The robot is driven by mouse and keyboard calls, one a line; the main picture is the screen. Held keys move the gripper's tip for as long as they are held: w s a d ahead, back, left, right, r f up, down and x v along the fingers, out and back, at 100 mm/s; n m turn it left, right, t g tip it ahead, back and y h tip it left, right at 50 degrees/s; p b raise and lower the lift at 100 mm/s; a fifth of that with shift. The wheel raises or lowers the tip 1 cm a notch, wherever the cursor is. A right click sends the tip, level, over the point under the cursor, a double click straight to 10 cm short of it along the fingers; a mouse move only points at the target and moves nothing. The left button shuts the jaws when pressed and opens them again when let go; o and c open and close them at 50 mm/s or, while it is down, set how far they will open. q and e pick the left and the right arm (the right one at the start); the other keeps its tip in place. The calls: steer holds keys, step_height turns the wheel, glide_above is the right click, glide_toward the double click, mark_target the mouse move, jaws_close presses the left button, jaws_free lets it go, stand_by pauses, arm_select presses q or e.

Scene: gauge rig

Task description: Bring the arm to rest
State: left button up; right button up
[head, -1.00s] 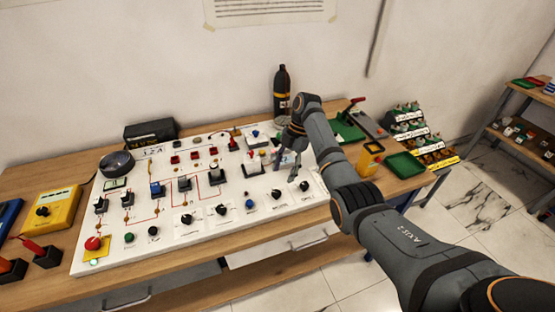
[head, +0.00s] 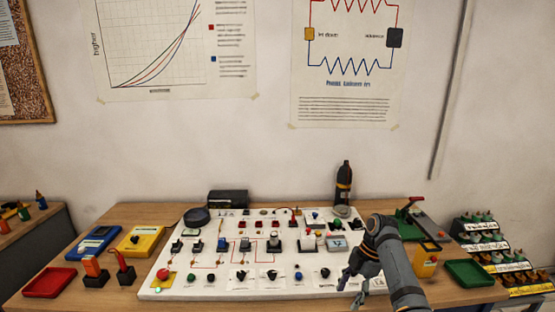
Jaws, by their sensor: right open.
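My right arm comes in from the lower right in the head view. Its gripper (head: 350,288) is open and empty over the front right corner of the white board (head: 215,285). The fingers point down and to the left; I cannot tell whether they touch the board. The board carries several switches, knobs and modules, with a red button (head: 163,274) at its front left. My left gripper is not in view.
A dark bottle (head: 343,185) stands behind the board. A green tray (head: 469,273) and a yellow device (head: 426,262) are at the right. A red tray (head: 49,282), a blue meter (head: 93,243) and a yellow meter (head: 141,240) are at the left. Stepped racks (head: 490,255) stand far right.

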steer(key=s+d+f+m+t+h, duration=0.2)
steer(key=s+f+m+h, duration=0.1)
steer(key=s+f+m, duration=0.9)
steer(key=s+d+r+m+t+h, duration=0.1)
steer(key=s+r+m+t+h, duration=0.3)
steer(key=s+m, duration=0.85)
steer(key=s+d+f+n+g+y, duration=0.1)
steer(key=s+f+n, duration=0.15)
steer(key=f, duration=0.95)
steer(key=s+d+f+n+g+y, duration=0.1)
steer(key=s+d+f, duration=0.15)
steer(key=f, duration=1.05)
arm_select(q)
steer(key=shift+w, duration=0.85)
arm_select(e)
steer(key=s+f+g, duration=0.1)
steer(key=s+f, duration=1.5)
steer(key=s, duration=0.3)
steer(key=shift+d+f+m, duration=0.25)
steer(key=shift+m, duration=0.05)
